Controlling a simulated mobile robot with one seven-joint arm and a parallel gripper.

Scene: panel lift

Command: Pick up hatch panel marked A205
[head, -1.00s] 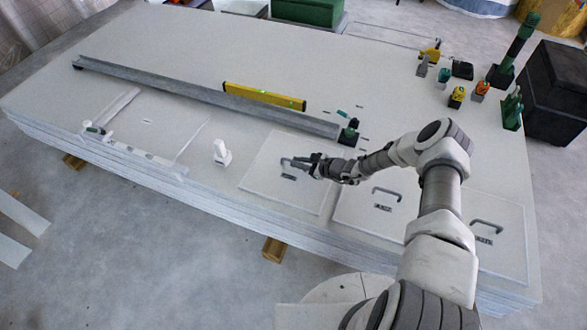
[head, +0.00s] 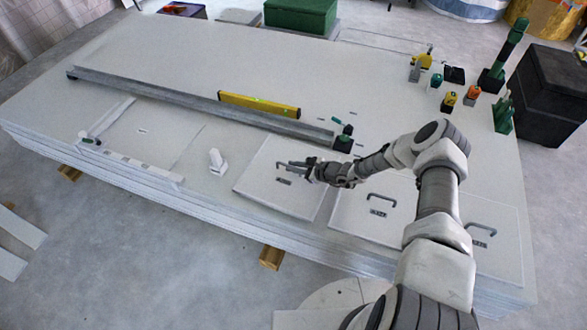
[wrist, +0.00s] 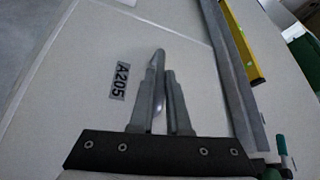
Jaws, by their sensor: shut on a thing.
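The hatch panel marked A205 (head: 262,184) is a flat white square with a grey bar handle and a small label.
Two similar panels with handles (head: 382,197) (head: 483,228) lie to the right. A white block (head: 217,162) stands close to the left. A long metal rail (head: 190,104), a yellow level (head: 258,104) and a green-black tool (head: 343,138) lie behind. Several small tools stand at the far right.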

